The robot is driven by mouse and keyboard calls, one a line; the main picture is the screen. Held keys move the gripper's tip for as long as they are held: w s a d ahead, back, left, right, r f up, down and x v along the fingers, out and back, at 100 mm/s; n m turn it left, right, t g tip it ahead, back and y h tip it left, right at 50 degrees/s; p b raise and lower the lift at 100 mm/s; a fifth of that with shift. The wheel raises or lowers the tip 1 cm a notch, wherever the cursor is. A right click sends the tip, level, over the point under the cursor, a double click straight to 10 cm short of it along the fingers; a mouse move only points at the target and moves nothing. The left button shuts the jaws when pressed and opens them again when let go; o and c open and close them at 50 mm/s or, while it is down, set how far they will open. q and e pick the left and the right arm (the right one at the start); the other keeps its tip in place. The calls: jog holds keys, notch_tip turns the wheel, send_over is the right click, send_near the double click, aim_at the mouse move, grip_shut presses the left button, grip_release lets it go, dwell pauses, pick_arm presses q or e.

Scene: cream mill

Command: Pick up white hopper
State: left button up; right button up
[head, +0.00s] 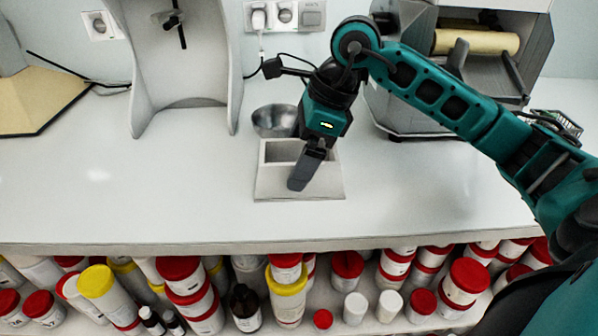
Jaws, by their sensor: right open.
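The white hopper (328,182), a small pale box with a rectangular opening in its top, stands on the white counter at the middle of the head view. My right gripper (300,178) points down over it and covers part of its front wall and opening. The jaws are open, seen almost edge-on, so one finger mostly hides the other. I cannot tell whether a finger touches the hopper or reaches into its opening. My left gripper is not in view.
A metal bowl (272,121) stands just behind the hopper. A grey stand (180,70) is at the back left and a grey machine with a roller (476,41) at the back right. Several tubs and bottles fill the shelf below. The counter (130,195) is clear at front left.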

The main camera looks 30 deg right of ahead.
jog(key=c, duration=0.9)
jog(key=shift+r, duration=0.1)
jog(key=shift+c, duration=0.2)
